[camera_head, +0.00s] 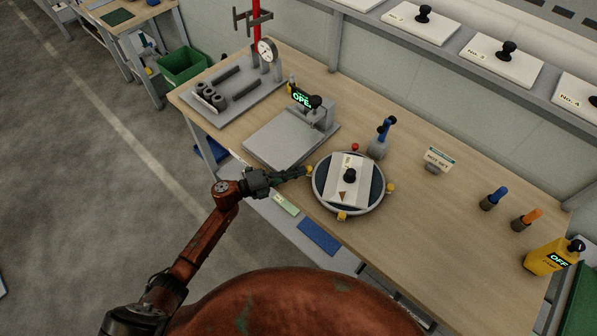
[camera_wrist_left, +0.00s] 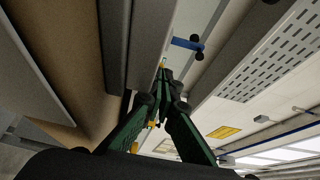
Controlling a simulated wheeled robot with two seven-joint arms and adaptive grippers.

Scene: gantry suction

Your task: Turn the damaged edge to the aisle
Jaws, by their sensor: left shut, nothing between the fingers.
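A round turntable (camera_head: 376,187) with a grey rim and dark top sits near the front edge of the bench. A white plate (camera_head: 354,165) with a black knob lies on it, with a brown triangular mark (camera_head: 342,196) at its near end. The rim carries yellow knobs, one at the left (camera_head: 309,170), one at the front (camera_head: 341,216) and one at the right (camera_head: 391,187), plus a red knob (camera_head: 355,147) at the back. My left gripper (camera_head: 303,171) is shut and empty, its tips beside the left yellow knob; contact is unclear. In the left wrist view its green fingers (camera_wrist_left: 166,72) converge. My right gripper is out of view.
A grey press-like device (camera_head: 284,137) with a lit sign stands left of the turntable. A blue-handled tool (camera_head: 383,138) stands behind it, and a small sign (camera_head: 438,160) at the right. The bench between turntable and yellow box (camera_head: 552,257) is mostly clear. Concrete floor lies left.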

